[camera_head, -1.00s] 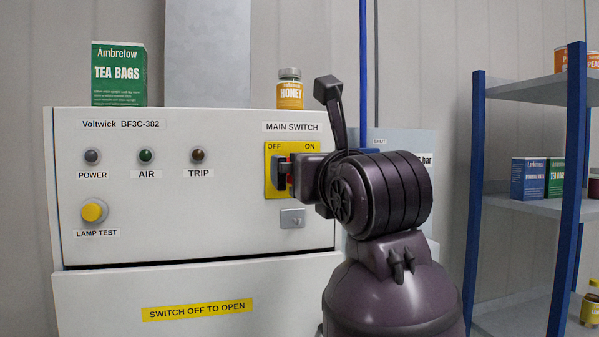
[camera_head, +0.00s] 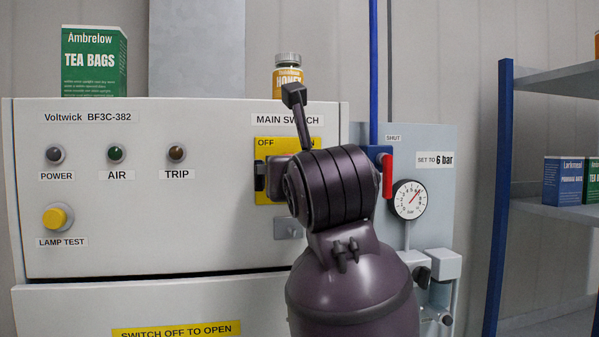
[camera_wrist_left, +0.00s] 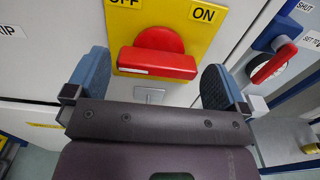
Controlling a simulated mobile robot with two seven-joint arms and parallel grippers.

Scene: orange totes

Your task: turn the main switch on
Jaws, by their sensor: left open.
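The main switch is a red handle (camera_wrist_left: 158,62) on a yellow plate (camera_wrist_left: 200,38), with OFF at upper left and ON at upper right. In the left wrist view the handle lies crosswise, a white mark at its left end. My left gripper (camera_wrist_left: 155,84) is open, its blue-grey fingers on either side of the handle with gaps showing; I see no contact. In the head view my left gripper (camera_head: 263,178) is in front of the yellow plate (camera_head: 270,143), and my arm hides the handle and ON. My right gripper is not in view.
The grey cabinet (camera_head: 110,230) has dark-looking lamps and a yellow lamp test button (camera_head: 57,216). To the right are a red valve lever (camera_head: 387,175) and a gauge (camera_head: 409,199). Tea bags (camera_head: 94,62) and honey (camera_head: 288,72) stand on top. A blue-posted shelf (camera_head: 500,180) is at right.

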